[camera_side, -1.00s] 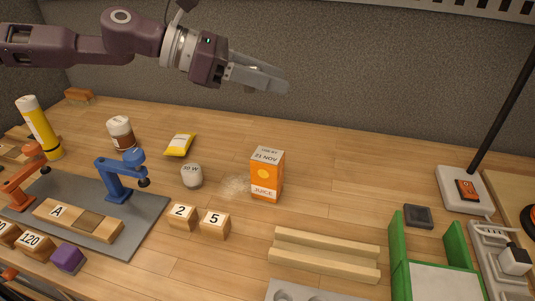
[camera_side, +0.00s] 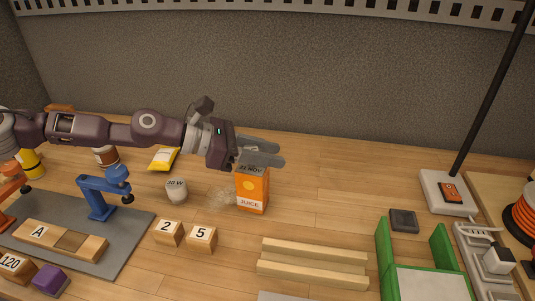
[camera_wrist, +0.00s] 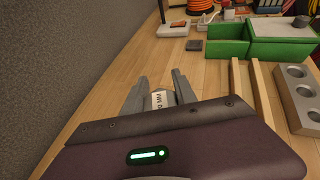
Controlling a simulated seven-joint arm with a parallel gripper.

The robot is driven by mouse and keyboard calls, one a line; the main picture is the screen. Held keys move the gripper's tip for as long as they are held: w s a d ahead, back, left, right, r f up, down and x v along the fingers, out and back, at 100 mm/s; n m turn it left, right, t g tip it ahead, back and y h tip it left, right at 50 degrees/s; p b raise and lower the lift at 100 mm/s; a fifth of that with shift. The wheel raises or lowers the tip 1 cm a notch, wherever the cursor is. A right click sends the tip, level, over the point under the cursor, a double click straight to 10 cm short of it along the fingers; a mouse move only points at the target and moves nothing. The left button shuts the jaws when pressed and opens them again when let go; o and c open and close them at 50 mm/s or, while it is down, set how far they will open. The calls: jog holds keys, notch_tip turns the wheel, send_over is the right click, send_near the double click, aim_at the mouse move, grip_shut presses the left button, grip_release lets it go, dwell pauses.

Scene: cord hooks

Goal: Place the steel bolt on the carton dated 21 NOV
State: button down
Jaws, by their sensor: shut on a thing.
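The juice carton (camera_side: 252,190) is orange with a grey top reading 21 NOV and stands upright on the table. My gripper (camera_side: 281,154) is just above or at its top in the side view, its fingers hiding part of that top. I cannot tell whether they touch. In the wrist view my gripper (camera_wrist: 160,80) is shut on a small pale piece (camera_wrist: 160,98) with a label ending in "0 MM". I take this for the steel bolt; it is mostly hidden by the fingers and wrist.
Blocks 2 (camera_side: 167,233) and 5 (camera_side: 202,238) are in front. A wooden rail piece (camera_side: 312,264) and a green holder (camera_side: 384,258) lie to the right.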

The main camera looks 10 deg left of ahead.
jog(key=shift+f, duration=0.25)
jog(key=c, duration=1)
grip_release()
jog(key=shift+a+r, duration=0.15)
jog(key=shift+r, duration=0.1)
jog(key=v, duration=1.1)
jog(key=shift+a+r, duration=0.2)
jog(key=shift+a, duration=0.1)
jog(key=shift+s, duration=0.2)
